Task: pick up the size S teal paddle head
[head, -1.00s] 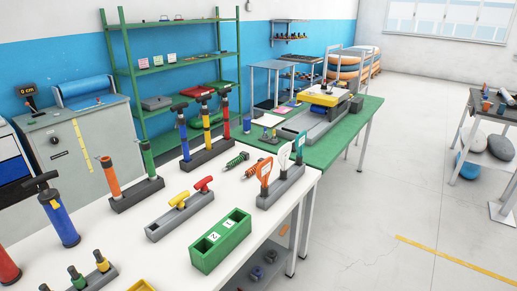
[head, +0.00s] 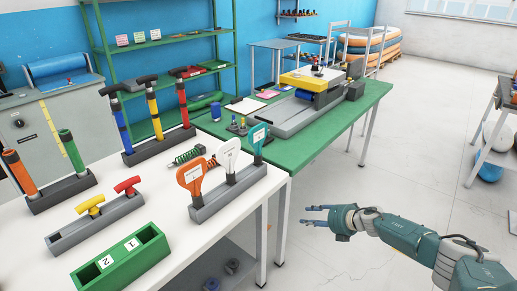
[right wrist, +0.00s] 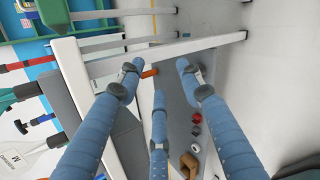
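The teal paddle head (head: 257,141) stands upright at the far right end of a grey rack (head: 229,195) on the white table. Its label is too small to read surely. A white paddle head (head: 228,153) and an orange one (head: 190,177) stand beside it. In the right wrist view, the white head (right wrist: 22,158) shows an M, and a teal part (right wrist: 8,100) is cut by the left edge. My right gripper (head: 312,216) is open and empty, right of the rack and beyond the table edge, fingers pointing left. Its spread fingers (right wrist: 157,78) fill the wrist view. My left gripper is out of view.
A green box marked 1 and 2 (head: 118,262), a grey holder with yellow and red handles (head: 98,224) and pumps (head: 154,110) share the white table. A green table (head: 345,118) stands behind. Open floor lies right.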

